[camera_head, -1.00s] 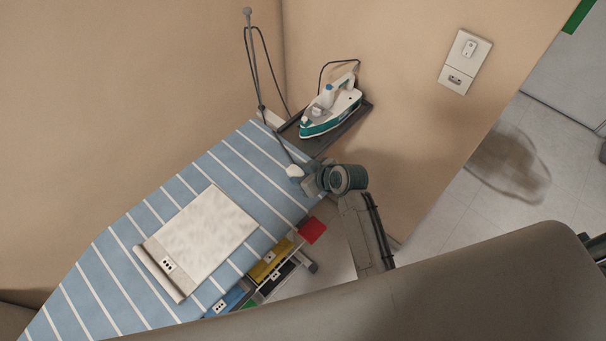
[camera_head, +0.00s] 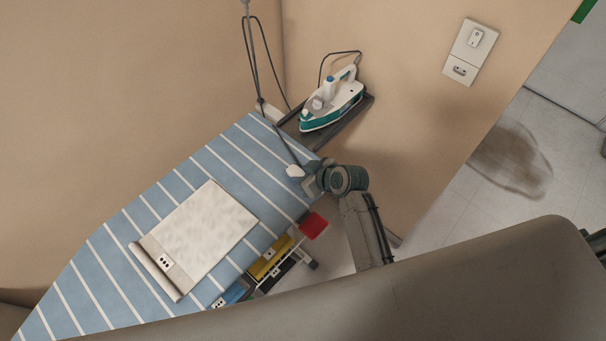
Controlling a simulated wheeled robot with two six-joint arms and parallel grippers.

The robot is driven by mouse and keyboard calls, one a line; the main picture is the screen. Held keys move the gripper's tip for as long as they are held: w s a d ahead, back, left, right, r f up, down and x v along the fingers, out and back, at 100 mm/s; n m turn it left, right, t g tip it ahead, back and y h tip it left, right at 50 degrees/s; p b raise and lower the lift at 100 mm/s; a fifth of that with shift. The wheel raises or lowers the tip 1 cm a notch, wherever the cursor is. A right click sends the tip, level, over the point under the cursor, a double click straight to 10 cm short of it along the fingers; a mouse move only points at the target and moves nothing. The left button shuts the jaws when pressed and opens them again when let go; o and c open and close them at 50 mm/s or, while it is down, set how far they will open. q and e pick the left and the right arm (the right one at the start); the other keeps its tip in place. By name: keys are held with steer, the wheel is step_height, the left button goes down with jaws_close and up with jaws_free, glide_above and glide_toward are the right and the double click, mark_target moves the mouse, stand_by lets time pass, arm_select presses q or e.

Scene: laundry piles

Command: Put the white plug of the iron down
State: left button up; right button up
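The white plug (camera_head: 294,171) is on or just above the right edge of the striped ironing board (camera_head: 205,160), at the end of a dark cord. My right gripper (camera_head: 309,178) is right beside the plug, coming from the right. Its fingers are small here, and I cannot tell whether they still touch the plug. The white and teal iron (camera_head: 332,104) rests on the dark stand (camera_head: 352,118) at the far end of the board. My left gripper is not in view.
A pale folded cloth (camera_head: 205,228) lies on the board. Yellow (camera_head: 268,262), blue (camera_head: 232,293) and red (camera_head: 314,225) items are below the board's near edge. A cord holder pole (camera_head: 246,40) rises behind. A wall switch (camera_head: 476,39) is at upper right. Bare board surrounds the plug's left side.

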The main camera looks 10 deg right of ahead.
steer(key=shift+o, duration=1.1)
steer(key=shift+s+f, duration=0.2)
steer(key=shift+f, duration=0.1)
steer(key=shift+a, duration=0.1)
steer(key=shift+f, duration=0.15)
steer(key=shift+r, duration=0.6)
steer(key=shift+s+d+r, duration=0.15)
steer(key=shift+d, duration=0.25)
steer(key=b+v, duration=0.2)
steer(key=v, duration=0.9)
steer(key=shift+r, duration=0.5)
